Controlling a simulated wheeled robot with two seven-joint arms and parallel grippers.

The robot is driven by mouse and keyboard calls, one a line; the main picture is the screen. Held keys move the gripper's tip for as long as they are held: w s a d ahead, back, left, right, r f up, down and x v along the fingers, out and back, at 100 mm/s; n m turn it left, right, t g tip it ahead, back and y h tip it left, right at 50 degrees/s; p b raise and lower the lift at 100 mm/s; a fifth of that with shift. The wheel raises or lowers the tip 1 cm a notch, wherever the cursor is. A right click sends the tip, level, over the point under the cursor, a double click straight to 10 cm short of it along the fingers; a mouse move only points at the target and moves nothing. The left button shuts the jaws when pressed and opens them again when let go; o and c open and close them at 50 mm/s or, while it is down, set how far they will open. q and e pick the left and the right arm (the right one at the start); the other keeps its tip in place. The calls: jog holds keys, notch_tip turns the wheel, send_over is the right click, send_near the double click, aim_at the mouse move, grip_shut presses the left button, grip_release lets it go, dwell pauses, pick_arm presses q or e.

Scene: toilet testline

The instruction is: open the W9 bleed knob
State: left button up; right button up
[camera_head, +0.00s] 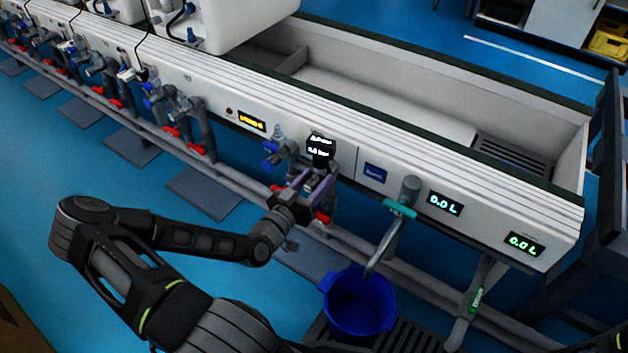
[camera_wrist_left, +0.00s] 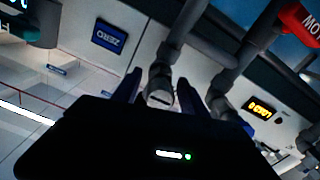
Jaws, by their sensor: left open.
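My left gripper (camera_head: 314,182) is open at the W9 station on the white test line, just below a small black gauge (camera_head: 320,148) with a lit readout. In the left wrist view, a round grey knob-like end with a slot (camera_wrist_left: 160,98) sits between the two fingers (camera_wrist_left: 159,90). I take it for the bleed knob; contact with the fingers cannot be told. In the head view the gripper hides this part. My right gripper is not in view.
A blue-handled valve (camera_head: 271,150) stands left of the gauge. A spout with a teal lever (camera_head: 399,209) hangs over a blue bucket (camera_head: 360,303) to the right. Red-handled pipework and a long grey pipe (camera_head: 250,190) run along the line. Blue floor (camera_head: 60,170) lies open on the left.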

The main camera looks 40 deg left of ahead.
pick_arm(q)
grip_shut()
dwell(0.3)
jog(key=shift+n, duration=0.3)
jog(key=n+p, duration=0.1)
jog(key=n, duration=0.2)
jog(key=shift+r, duration=0.15)
jog(key=n+p, duration=0.1)
jog(key=n, duration=0.3)
jog(key=shift+d+n+p, duration=0.1)
jog(key=shift+n+p, duration=0.2)
jog(key=n+p, duration=0.1)
jog(key=n, duration=0.8)
jog(key=shift+d+r+n, duration=0.1)
jog(key=shift+n, duration=0.3)
grip_release()
jog(key=shift+w+r, duration=0.1)
jog(key=shift+p, duration=0.3)
